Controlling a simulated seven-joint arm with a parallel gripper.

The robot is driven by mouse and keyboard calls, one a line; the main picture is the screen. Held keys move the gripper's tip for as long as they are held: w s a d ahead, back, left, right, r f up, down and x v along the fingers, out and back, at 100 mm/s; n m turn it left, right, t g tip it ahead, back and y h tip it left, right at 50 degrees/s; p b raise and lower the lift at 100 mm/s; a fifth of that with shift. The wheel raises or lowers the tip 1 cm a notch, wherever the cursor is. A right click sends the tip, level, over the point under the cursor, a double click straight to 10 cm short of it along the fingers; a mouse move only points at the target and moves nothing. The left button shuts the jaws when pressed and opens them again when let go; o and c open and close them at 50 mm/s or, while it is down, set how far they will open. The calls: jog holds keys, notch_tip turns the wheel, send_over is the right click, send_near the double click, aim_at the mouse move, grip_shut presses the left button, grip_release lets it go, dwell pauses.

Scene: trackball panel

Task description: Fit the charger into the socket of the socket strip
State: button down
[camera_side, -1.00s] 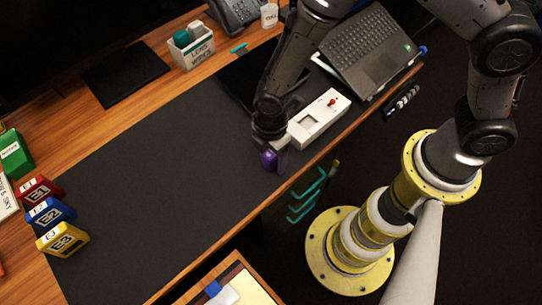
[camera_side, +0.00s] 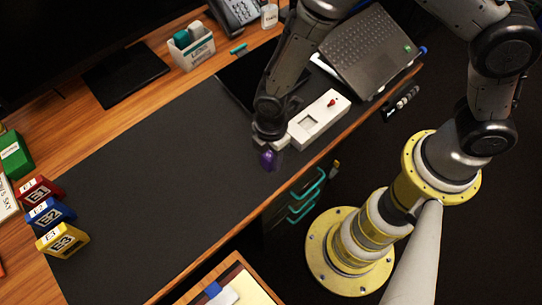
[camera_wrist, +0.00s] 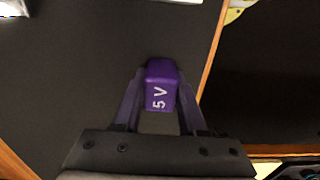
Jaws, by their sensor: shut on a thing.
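The charger is a small purple block (camera_wrist: 161,86) marked "5 V" in the wrist view. My gripper (camera_wrist: 160,100) is shut on it, with one finger on each side. In the side view the purple charger (camera_side: 268,160) hangs below my gripper (camera_side: 272,147), over the dark desk mat. The socket strip (camera_side: 320,119) is a white bar with a square recess and a red switch. It lies near the desk's front edge, just right of my gripper, which hides its left end. The charger is apart from the recess. Its underside is hidden.
A laptop (camera_side: 367,52) stands at the upper right. Several coloured blocks, one a yellow E3 block (camera_side: 62,240), stand at the left. An open drawer (camera_side: 240,278) is below the desk edge. The middle of the mat (camera_side: 160,170) is clear.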

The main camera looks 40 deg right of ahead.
aim_at(270, 153)
jog(key=shift+r, duration=0.4)
notch_tip(270, 153, up, 3)
jog(key=shift+f, duration=0.15)
jog(key=s+d+r, duration=0.9)
jog(key=s, duration=0.2)
jog(key=w+d+f+m, duration=0.1)
jog(key=w+d+m, duration=0.2)
jog(key=w, duration=0.1)
jog(key=w+d+f+m, duration=0.1)
jog(key=w+d+m, duration=0.1)
jog(key=w+m, duration=0.1)
jog(key=w+d+f+m, duration=0.1)
jog(key=w+d+m, duration=0.2)
jog(key=w, duration=0.2)
jog(key=shift+w+d+f, duration=0.2)
jog(key=shift+w+d, duration=0.1)
jog(key=w+d+m, duration=0.4)
jog(key=w+m, duration=0.3)
jog(key=m, duration=0.2)
jog(key=shift+w+d+f, duration=0.2)
jog(key=shift+w, duration=0.1)
jog(key=shift+m, duration=0.3)
